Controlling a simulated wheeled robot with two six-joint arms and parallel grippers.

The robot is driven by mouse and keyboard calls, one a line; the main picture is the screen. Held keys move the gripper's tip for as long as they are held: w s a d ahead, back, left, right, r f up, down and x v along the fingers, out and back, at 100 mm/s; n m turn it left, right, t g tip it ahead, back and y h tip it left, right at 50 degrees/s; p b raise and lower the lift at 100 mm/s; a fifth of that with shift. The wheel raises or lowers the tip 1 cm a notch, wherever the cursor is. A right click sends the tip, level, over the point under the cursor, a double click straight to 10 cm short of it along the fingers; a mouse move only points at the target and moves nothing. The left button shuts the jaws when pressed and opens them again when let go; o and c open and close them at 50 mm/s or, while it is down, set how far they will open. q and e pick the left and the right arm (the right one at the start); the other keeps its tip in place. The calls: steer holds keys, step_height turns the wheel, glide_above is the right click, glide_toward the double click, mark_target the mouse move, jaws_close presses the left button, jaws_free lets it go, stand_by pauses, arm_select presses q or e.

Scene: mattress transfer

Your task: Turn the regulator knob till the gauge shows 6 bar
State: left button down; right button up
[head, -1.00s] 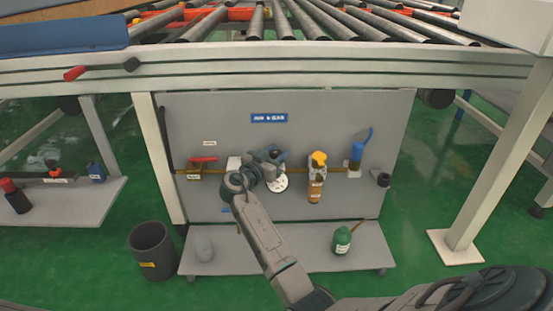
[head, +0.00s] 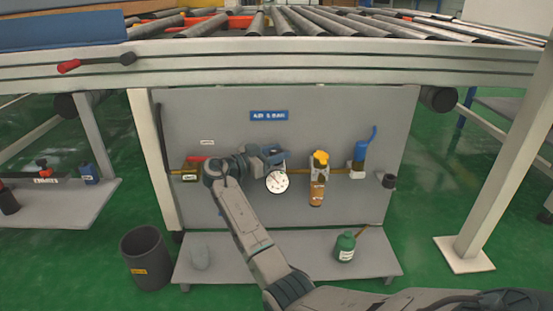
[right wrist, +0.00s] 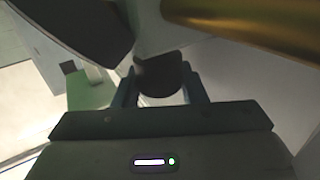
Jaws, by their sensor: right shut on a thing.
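The round white gauge (head: 277,181) hangs below the regulator (head: 273,153) on the grey panel. Its face is clear of my arm, but its dark needle and marks are too small for me to read. My right gripper (head: 258,163) comes in from the left of the regulator, at the level just above the gauge. In the right wrist view, the right gripper (right wrist: 162,90) is shut on a dark rounded knob (right wrist: 159,73) that sits between its two fingers. The knob's far side is hidden. My left gripper is not in view.
A brass pipe (head: 335,173) runs across the panel, with a red-handled valve (head: 192,170) left, a yellow-topped unit (head: 318,180) and a blue valve (head: 360,152) right. A green bottle (head: 345,246) stands on the lower shelf (head: 290,262). A dark bin (head: 146,260) stands left.

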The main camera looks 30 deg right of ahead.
steer(key=shift+r, duration=0.1)
stand_by(0.4)
steer(key=o, duration=1)
steer(key=shift+c, duration=0.2)
